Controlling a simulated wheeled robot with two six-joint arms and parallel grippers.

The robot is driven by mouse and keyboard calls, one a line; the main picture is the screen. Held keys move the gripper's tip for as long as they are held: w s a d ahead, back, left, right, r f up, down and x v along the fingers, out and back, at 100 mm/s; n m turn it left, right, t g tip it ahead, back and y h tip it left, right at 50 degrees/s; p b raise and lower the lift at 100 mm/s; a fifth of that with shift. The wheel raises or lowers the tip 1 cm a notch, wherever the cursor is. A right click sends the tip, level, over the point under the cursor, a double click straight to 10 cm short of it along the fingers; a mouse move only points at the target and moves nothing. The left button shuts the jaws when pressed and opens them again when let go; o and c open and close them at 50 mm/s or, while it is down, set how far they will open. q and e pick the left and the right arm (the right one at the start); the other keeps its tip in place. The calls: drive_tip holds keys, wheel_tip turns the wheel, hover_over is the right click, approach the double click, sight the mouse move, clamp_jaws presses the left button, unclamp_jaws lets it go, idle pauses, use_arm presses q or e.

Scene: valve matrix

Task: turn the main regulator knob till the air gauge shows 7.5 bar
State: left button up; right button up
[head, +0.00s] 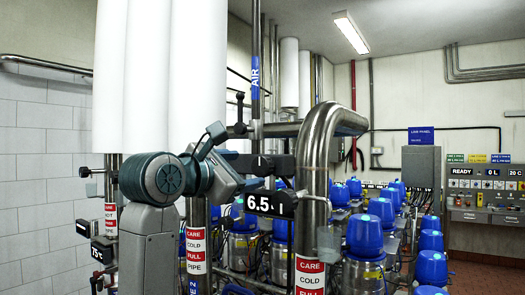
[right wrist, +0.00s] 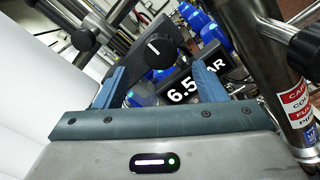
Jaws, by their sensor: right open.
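The main regulator knob (right wrist: 159,45) is round and black with a white mark, on a dark block in the right wrist view. Just below it, the air gauge (right wrist: 190,84) is a black display reading 6.5, with part of its unit hidden by a finger. In the head view the gauge (head: 270,204) also reads 6.5, beside the thick steel pipe. My right gripper (right wrist: 159,82) is open, its two blue fingers apart. The knob appears between and beyond the fingertips, with no visible contact. My left gripper is not in view.
A thick bent steel pipe (head: 316,160) stands right of the gauge. White vertical pipes (head: 148,80) rise behind my arm. A pipe labelled AIR (head: 255,70) runs above the regulator. Several blue-topped valves (head: 365,233) fill the floor behind. A control panel (head: 485,195) is on the right.

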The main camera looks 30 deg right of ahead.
sight(259, 167)
drive_tip(key=p+x, duration=0.3)
drive_tip(key=x, duration=0.4)
drive_tip(key=shift+d, duration=0.15)
drive_tip(key=shift+w+d+p, duration=0.1)
drive_tip(key=shift+d+p, duration=0.1)
drive_tip(key=shift+p, duration=0.15)
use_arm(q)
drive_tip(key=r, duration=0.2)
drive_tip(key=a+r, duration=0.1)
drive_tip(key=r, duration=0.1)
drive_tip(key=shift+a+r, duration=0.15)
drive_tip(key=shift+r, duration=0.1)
use_arm(e)
drive_tip(key=shift+a, duration=0.15)
drive_tip(key=c, duration=1)
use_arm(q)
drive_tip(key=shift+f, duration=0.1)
use_arm(e)
drive_tip(key=shift+o, duration=0.2)
